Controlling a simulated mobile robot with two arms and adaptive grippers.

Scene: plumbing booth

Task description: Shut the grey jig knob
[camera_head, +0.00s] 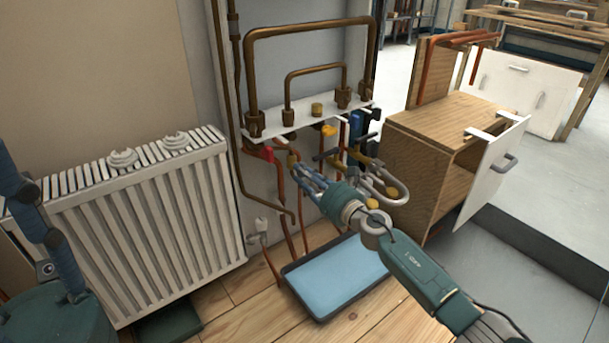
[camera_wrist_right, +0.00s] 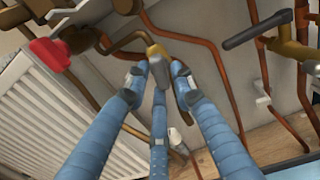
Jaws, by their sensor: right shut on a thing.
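My right gripper (camera_head: 300,172) reaches in under the white pipe shelf. My left gripper is outside the view.
A red handle (camera_wrist_right: 50,54) is left of the fingers, with copper pipes around. The white shelf (camera_head: 305,121) and brass pipe loops stand above. A white radiator (camera_head: 150,215) is at left, a blue-lined tray (camera_head: 335,277) below, and a wooden cabinet (camera_head: 415,170) with its white front open at right.

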